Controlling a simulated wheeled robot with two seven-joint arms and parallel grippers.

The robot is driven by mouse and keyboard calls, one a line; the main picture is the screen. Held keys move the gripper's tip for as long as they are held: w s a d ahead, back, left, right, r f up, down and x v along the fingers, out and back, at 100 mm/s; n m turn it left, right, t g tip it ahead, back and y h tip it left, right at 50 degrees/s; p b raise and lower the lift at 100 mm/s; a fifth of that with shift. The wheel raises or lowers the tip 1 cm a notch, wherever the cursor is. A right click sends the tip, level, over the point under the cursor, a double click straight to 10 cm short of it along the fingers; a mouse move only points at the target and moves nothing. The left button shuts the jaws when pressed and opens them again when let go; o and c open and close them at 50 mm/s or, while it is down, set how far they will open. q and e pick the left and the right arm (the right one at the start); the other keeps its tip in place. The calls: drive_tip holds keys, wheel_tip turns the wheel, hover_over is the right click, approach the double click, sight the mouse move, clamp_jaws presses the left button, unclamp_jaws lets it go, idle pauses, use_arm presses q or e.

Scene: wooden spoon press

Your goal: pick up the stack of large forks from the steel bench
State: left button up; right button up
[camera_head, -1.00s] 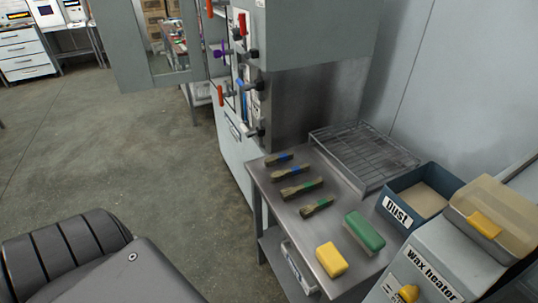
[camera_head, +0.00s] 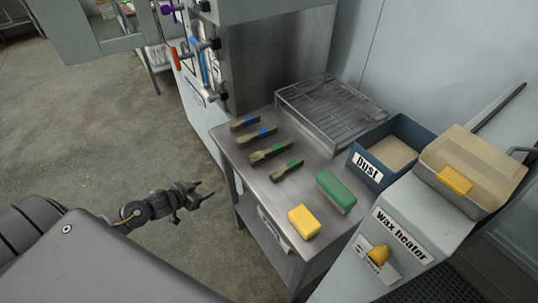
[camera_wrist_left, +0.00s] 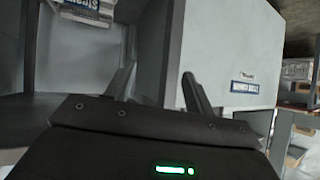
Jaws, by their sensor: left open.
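Bundles of dark wooden pieces lie in a row on the steel bench (camera_head: 262,198), two with blue bands and two with green bands. The blue-banded bundles are a small one (camera_head: 243,124) at the back and a longer one (camera_head: 257,137). The green-banded ones are a longer, thicker one (camera_head: 270,152) and a smaller one (camera_head: 286,171) nearest the front. I cannot tell for sure which is the stack of large forks. My left gripper (camera_head: 208,190) is open and empty, left of the bench's edge and apart from the bundles. It also shows in the left wrist view (camera_wrist_left: 160,85).
A green block (camera_head: 335,191) and a yellow block (camera_head: 304,222) lie at the bench's front. Floor is clear left of the bench.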

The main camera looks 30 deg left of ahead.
use_arm(q)
drive_tip(key=w+d+r+m+t+h, duration=0.1)
drive_tip(key=d+r+h, duration=0.15)
drive_tip(key=r, duration=0.35)
drive_tip(key=w+d+r+m+h, duration=0.1)
drive_tip(key=d+r, duration=0.2)
drive_tip(key=r, duration=0.3)
drive_tip(key=m+h, duration=0.2)
approach(251, 159)
drive_tip(key=x, duration=0.4)
drive_tip(key=shift+w+d+f, duration=0.15)
drive_tip(key=shift+w+d, duration=0.05)
drive_tip(key=shift+w, duration=0.1)
drive_tip(key=shift+w+d+f, duration=0.15)
drive_tip(key=shift+w, duration=0.1)
use_arm(e)
drive_tip(key=shift+s+f, duration=0.3)
drive_tip(key=shift+s, duration=0.1)
use_arm(q)
drive_tip(key=shift+g, duration=0.3)
drive_tip(key=x, duration=0.5)
drive_tip(key=shift+w, duration=0.2)
drive_tip(key=c, duration=1)
use_arm(e)
drive_tip(key=shift+a+r, duration=0.25)
drive_tip(key=shift+a, duration=0.05)
use_arm(q)
drive_tip(key=shift+c, duration=0.2)
